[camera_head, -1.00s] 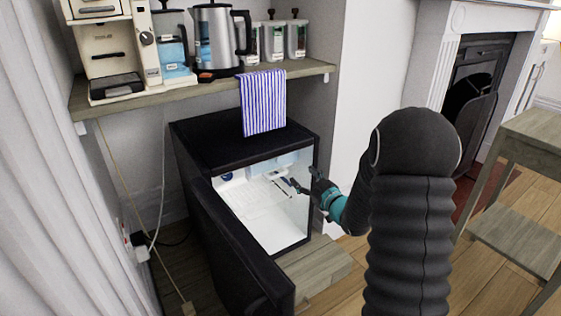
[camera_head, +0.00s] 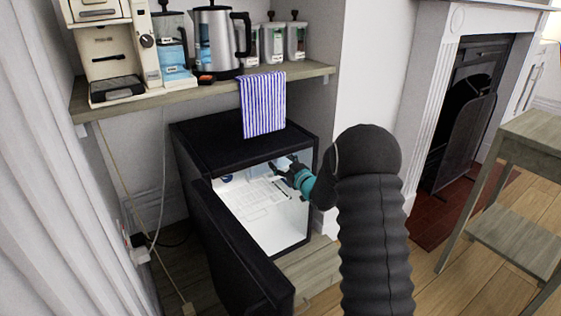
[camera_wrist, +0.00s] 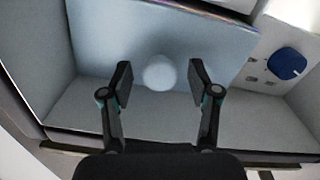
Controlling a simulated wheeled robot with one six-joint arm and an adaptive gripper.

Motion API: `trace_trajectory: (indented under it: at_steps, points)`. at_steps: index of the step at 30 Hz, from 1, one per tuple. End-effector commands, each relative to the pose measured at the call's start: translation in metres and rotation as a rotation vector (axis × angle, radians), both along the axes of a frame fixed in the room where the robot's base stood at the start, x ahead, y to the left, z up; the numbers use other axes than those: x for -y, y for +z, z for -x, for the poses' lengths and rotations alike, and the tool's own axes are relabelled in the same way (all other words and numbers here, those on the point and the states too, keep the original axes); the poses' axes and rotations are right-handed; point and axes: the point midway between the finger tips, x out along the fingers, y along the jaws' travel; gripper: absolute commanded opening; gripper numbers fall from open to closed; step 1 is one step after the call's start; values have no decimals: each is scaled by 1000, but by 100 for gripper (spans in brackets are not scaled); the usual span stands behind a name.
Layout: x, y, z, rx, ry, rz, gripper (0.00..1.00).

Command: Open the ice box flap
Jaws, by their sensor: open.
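The ice box flap (camera_wrist: 110,35) is a pale blue panel in the top of the small black fridge (camera_head: 235,150), whose door (camera_head: 235,245) stands open. A round whitish knob (camera_wrist: 160,73) on the flap shows between my fingers in the wrist view. My gripper (camera_wrist: 160,85) is open, with one finger on each side of the knob and gaps showing on both sides. In the head view, my gripper (camera_head: 279,166) is inside the upper part of the fridge opening and partly hides the flap. I cannot tell how far the knob lies between the fingers in depth.
A blue dial (camera_wrist: 286,63) is on the fridge's inner wall. A striped towel (camera_head: 263,105) hangs over the fridge top from a shelf (camera_head: 205,90) with a kettle (camera_head: 215,40) and coffee machine. A wooden table (camera_head: 525,190) stands at the right.

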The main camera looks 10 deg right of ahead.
Motion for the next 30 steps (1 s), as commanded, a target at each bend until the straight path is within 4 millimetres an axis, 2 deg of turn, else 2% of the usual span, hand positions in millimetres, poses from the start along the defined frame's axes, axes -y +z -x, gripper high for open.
trace_trajectory:
  at_steps: [4, 12, 13, 20, 26, 30]
  points:
    - [-3, 0, -7, 0, 1, 0, 61]
    - [-4, 0, -8, -1, 0, 0, 61]
    - [-4, 0, -8, -1, 0, 0, 59]
    - [-4, 0, -8, 0, 0, 0, 1]
    - [-4, 0, -8, 1, 1, 0, 0]
    - [-12, -3, -11, 13, 11, -5, 0]
